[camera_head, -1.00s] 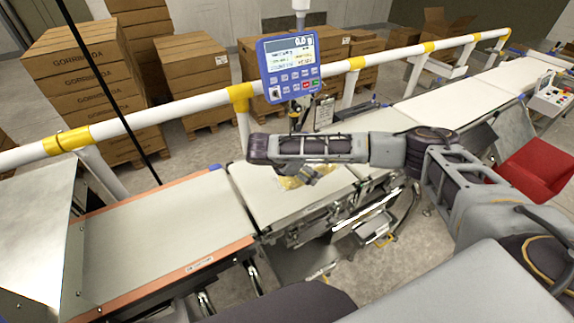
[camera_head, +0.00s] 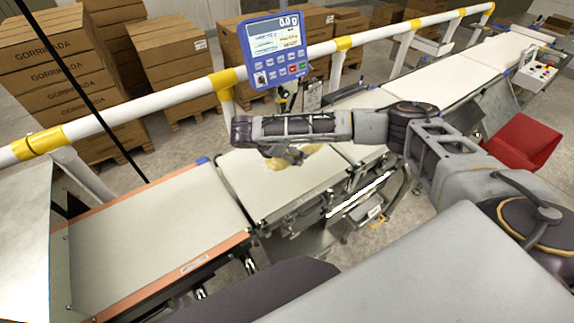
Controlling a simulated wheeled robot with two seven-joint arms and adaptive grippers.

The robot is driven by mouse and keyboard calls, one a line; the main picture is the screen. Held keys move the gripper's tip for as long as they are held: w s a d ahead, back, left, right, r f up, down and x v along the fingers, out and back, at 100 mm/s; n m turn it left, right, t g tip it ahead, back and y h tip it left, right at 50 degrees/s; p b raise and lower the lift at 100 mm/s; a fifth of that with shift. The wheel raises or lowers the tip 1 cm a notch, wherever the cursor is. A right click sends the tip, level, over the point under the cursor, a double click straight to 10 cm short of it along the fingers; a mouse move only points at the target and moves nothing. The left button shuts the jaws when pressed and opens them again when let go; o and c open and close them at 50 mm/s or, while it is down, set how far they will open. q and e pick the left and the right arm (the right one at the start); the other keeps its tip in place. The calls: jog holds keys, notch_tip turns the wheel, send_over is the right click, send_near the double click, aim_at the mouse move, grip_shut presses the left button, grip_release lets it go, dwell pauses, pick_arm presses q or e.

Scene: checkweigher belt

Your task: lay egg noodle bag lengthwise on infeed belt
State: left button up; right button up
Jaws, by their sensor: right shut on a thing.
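The egg noodle bag (camera_head: 276,164) shows as small yellowish patches, mostly hidden under my right gripper and wrist. My right gripper (camera_head: 284,156) is shut on the bag, over the pale middle belt section (camera_head: 262,190). Whether the bag touches that belt or hangs just above it, I cannot tell; its lengthwise direction is also hidden. The belt with orange side rails (camera_head: 150,235), which looks like the infeed belt, lies to the left of the gripper, and its surface is bare. My left gripper is not in view.
A blue scale display (camera_head: 273,50) reading 0.0 stands behind the belt. A white and yellow guard rail (camera_head: 180,102) runs along the far side. A metal housing (camera_head: 25,245) stands at the left end. A red bin (camera_head: 523,141) is at right. Stacked cartons stand behind the rail.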

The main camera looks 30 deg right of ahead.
jog(key=shift+f+b, duration=0.3)
jog(key=shift+f, duration=0.45)
notch_tip(320, 180, down, 3)
jog(key=shift+f, duration=0.7)
jog(key=shift+f, duration=1.9)
jog(key=o, duration=1.4)
jog(key=shift+f, duration=0.1)
